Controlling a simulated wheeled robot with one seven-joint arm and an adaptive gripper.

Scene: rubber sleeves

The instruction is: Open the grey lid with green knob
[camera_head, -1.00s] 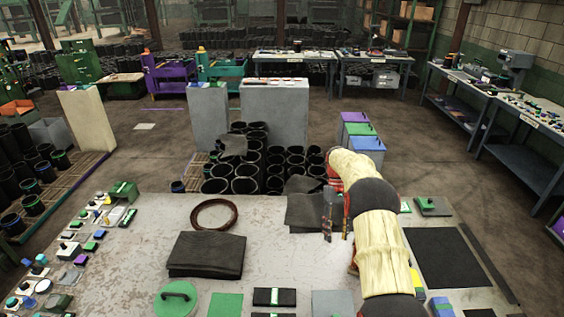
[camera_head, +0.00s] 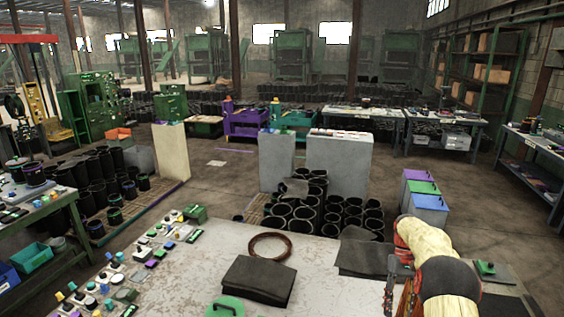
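I cannot single out a grey lid with a green knob for certain. Several small boxes and lids (camera_head: 125,295) with coloured knobs, some grey and some green, stand at the left side of the worn grey table (camera_head: 190,285); they are too small to tell apart well. A small green box with a knob (camera_head: 486,269) lies on the right, beyond my arm. My gripper (camera_head: 391,284) hangs at the table's right part, seen edge-on, apart from these lids. Nothing shows in it.
Dark rubber sheets (camera_head: 257,281) and a brown ring (camera_head: 269,246) lie on the table. More dark sheets (camera_head: 362,258) lie beside my arm. Black sleeves (camera_head: 325,218) stand on the floor behind. Bins with coloured lids (camera_head: 430,203) stand at right. Open floor lies beyond.

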